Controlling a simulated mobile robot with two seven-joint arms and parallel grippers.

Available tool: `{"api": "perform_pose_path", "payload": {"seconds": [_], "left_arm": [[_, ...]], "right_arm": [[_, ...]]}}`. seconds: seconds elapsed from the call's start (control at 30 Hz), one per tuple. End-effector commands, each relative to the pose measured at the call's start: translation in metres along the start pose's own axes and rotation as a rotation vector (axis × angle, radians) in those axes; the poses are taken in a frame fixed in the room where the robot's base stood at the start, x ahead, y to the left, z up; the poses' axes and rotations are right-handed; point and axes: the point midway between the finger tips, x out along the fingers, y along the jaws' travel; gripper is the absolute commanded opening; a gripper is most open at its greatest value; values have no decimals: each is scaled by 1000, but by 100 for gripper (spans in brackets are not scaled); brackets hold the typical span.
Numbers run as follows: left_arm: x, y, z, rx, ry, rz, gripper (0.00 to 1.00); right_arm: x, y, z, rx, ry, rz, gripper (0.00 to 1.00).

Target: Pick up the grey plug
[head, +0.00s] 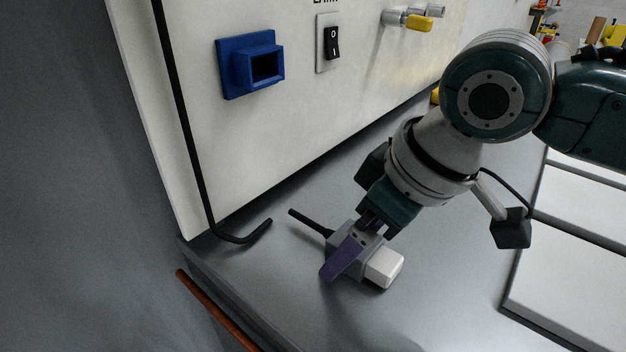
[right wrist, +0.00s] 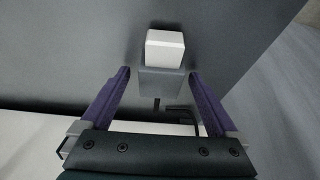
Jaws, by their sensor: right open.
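The grey plug (head: 344,241) lies on the grey metal surface, with a white block-shaped end (head: 384,267) toward the lower right and a black cable stub toward the upper left. My right gripper (head: 345,258) is over it, its purple finger hiding part of the plug's body. In the right wrist view the plug (right wrist: 160,80) sits between the tips of the two purple fingers (right wrist: 158,78). Gaps show on both sides of it, so the gripper is open around or just above it; the exact height is unclear. My left gripper is not in view.
A white panel (head: 215,145) rises behind the plug, carrying a blue socket (head: 231,80), a black rocker switch (head: 333,43) and yellow-ended fittings (head: 419,23). A black cable (head: 185,130) hangs to the surface. A copper-coloured rod (head: 215,310) runs along the front edge.

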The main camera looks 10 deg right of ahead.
Motion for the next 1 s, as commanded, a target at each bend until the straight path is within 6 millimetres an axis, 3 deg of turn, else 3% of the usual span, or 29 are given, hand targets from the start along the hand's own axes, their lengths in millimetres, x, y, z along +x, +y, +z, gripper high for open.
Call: {"api": "perform_pose_path", "payload": {"seconds": [0.2,1.0], "left_arm": [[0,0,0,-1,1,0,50],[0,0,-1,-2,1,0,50]], "right_arm": [[0,0,0,-1,0,0,93],[0,0,0,-1,0,0,3]]}}
